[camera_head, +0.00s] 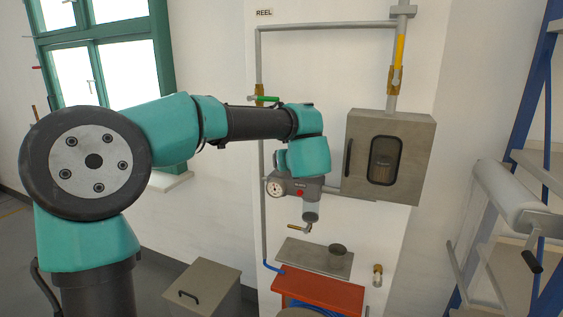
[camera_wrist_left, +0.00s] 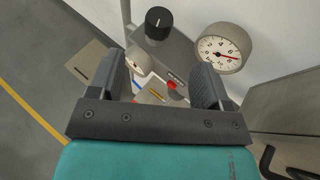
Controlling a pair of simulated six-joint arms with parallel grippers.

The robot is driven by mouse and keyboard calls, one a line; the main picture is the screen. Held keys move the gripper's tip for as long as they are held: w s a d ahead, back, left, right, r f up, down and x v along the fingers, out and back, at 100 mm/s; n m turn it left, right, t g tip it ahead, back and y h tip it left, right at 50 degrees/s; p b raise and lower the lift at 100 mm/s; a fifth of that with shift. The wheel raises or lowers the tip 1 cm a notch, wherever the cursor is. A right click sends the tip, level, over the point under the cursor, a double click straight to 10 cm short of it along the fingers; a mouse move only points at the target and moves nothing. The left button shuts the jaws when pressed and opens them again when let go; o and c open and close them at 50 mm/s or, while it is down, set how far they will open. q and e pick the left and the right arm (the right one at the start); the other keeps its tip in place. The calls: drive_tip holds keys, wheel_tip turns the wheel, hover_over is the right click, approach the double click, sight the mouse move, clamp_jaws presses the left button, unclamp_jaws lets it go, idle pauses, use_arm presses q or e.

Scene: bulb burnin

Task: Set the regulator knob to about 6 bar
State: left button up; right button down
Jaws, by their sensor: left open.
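The regulator's black knob (camera_wrist_left: 158,22) with a white mark is at the top of the left wrist view. It lies beyond my open left gripper (camera_wrist_left: 158,68), with nothing between the fingers that they touch. A large round gauge (camera_wrist_left: 212,38) is to its right; its red needle points right and slightly down, near the high numbers. In the head view the grey regulator (camera_head: 311,189) with a small gauge (camera_head: 274,187) and red button (camera_head: 300,192) is below my left wrist. That wrist hides the knob and fingers there.
A grey cabinet (camera_head: 413,134) with a dark window hangs right of the regulator. A pipe (camera_head: 330,26) runs above, with a green-handled valve (camera_head: 265,98). A grey shelf (camera_head: 300,254) and red reel housing (camera_head: 318,292) are below. A blue rack (camera_head: 526,110) stands right.

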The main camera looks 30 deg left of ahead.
use_arm(q)
drive_tip(key=x, duration=1.2)
drive_tip(key=shift+w, duration=0.1)
drive_tip(key=shift+c, duration=0.4)
drive_tip(key=c, duration=0.8)
drive_tip(key=shift+c, duration=0.2)
drive_tip(key=shift+a+m+t+h, duration=0.15)
drive_tip(key=shift+m+t+h, duration=0.15)
drive_tip(key=shift+m+t, duration=0.1)
drive_tip(key=shift+m+t+h, duration=0.4)
drive_tip(key=shift+m+h, duration=0.3)
drive_tip(key=shift+m+t+h, duration=0.5)
drive_tip(key=shift+m+h, duration=0.3)
drive_tip(key=shift+m+t+h, duration=0.4)
drive_tip(key=shift+m+h, duration=0.7)
drive_tip(key=shift+h, duration=0.2)
